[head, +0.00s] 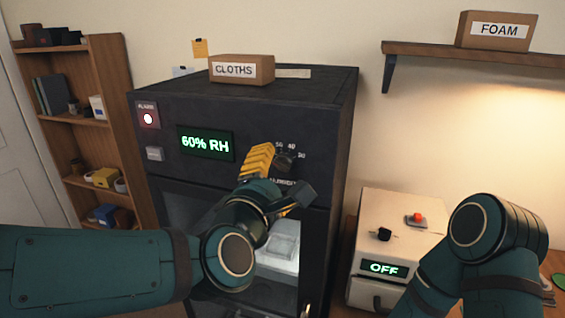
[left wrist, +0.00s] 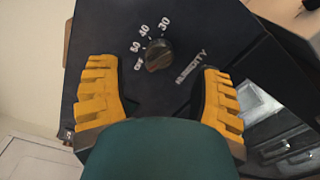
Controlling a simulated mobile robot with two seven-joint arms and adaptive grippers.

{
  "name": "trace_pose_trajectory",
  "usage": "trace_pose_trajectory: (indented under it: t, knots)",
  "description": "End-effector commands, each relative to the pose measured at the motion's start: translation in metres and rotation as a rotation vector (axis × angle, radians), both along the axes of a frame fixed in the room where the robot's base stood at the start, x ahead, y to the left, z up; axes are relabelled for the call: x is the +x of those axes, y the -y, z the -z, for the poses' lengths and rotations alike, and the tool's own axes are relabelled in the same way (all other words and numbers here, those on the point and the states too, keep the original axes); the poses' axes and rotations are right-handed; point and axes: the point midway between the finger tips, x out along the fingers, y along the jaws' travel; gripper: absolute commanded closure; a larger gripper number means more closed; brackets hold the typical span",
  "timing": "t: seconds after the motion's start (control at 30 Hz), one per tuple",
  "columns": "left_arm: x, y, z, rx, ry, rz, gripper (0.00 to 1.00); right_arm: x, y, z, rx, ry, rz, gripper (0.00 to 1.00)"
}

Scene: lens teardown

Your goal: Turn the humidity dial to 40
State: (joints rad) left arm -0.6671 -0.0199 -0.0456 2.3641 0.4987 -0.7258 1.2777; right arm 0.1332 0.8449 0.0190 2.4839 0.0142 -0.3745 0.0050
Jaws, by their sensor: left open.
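The dark cabinet (head: 235,185) stands in the middle of the head view, with a green display (head: 206,143) reading 60% RH. The round humidity dial (head: 286,161) is on its upper front, right of the display. In the left wrist view the dial (left wrist: 158,55) has numbers around it, with 50, 40 and 30 readable; its pointer is too small to read surely. My left gripper (head: 280,172) is open in front of the panel. In the wrist view its yellow fingers (left wrist: 157,72) stand apart on either side of the dial, with no visible contact. My right gripper is out of view.
A cardboard CLOTHS box (head: 242,69) sits on the cabinet. A white box (head: 398,228) with an OFF display stands at right, partly behind my right arm. A shelf (head: 470,54) holds a FOAM box.

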Motion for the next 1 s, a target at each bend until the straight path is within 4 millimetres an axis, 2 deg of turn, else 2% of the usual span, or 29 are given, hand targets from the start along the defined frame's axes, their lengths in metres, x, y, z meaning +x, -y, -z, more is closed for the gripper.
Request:
trace_pose_trajectory:
  t: [0.1, 0.3, 0.67, 0.7, 0.87, 0.9, 1.0]
  knots:
    - [0.019, 0.006, 0.000, 0.001, -0.001, -0.001, 0.34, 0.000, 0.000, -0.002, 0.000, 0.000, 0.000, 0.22]
    - [0.037, 0.012, 0.000, 0.000, 0.000, -0.001, 0.34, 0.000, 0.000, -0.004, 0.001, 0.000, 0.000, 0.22]
    - [0.041, 0.013, 0.000, 0.000, -0.001, -0.001, 0.34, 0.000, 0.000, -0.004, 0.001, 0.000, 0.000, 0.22]
    - [0.041, 0.013, 0.000, 0.000, -0.001, -0.001, 0.39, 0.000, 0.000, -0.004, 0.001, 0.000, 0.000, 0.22]
    - [0.041, 0.013, 0.000, 0.000, 0.000, -0.001, 0.96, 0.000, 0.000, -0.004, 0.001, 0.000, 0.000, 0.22]
    - [0.041, 0.013, 0.000, 0.000, 0.000, 0.000, 1.00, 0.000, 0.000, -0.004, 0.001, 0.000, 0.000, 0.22]
    - [0.041, 0.013, 0.000, 0.001, 0.000, 0.000, 1.00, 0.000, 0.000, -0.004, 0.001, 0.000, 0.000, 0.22]
